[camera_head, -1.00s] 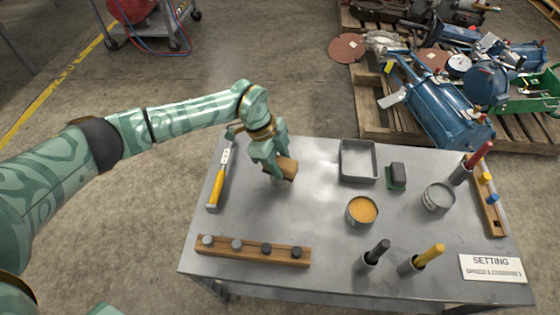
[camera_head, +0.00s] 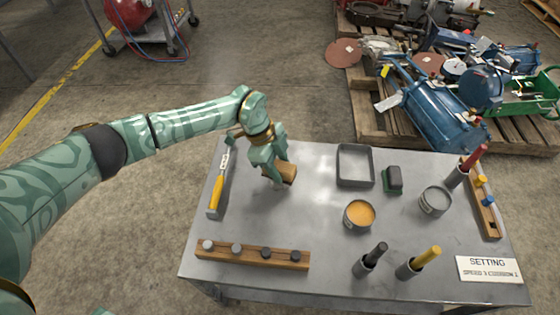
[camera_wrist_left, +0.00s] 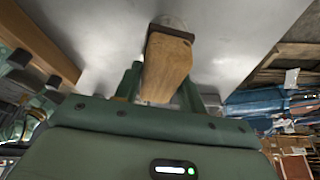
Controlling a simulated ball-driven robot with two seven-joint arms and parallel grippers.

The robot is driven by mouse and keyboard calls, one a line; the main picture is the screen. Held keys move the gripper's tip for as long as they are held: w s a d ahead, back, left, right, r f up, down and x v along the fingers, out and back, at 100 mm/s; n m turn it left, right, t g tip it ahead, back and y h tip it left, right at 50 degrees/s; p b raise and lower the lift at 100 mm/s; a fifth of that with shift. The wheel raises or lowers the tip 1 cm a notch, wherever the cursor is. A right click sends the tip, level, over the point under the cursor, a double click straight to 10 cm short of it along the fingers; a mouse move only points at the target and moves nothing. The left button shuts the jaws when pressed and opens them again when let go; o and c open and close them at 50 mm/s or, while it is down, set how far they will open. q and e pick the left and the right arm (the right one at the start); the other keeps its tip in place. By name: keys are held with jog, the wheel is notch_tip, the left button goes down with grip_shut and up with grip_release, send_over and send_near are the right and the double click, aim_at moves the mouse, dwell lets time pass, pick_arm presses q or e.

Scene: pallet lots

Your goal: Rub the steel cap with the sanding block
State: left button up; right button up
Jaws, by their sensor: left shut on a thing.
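My left gripper (camera_head: 277,173) is shut on a brown wooden block, the sanding block (camera_head: 287,172), above the back left of the table. The block also shows between the fingers in the left wrist view (camera_wrist_left: 167,66). A small round grey thing, seemingly the steel cap (camera_wrist_left: 172,21), shows at the block's far end in the wrist view. The block hides most of it, and I cannot tell whether they touch. My right gripper is not in view.
On the metal table (camera_head: 310,215) are a yellow-handled tool (camera_head: 217,192), a wooden rail with several round knobs (camera_head: 252,256), a grey tray (camera_head: 341,168), a green-based dark block (camera_head: 393,179), an orange-filled tin (camera_head: 359,215) and a grey tin (camera_head: 435,201). The table's middle is clear.

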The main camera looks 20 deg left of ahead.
pick_arm(q)
jog(key=shift+s+r, duration=0.1)
jog(key=shift+s, duration=0.15)
jog(key=shift+w, duration=0.85)
jog(key=shift+s+p, duration=0.55)
jog(key=shift+s, duration=0.35)
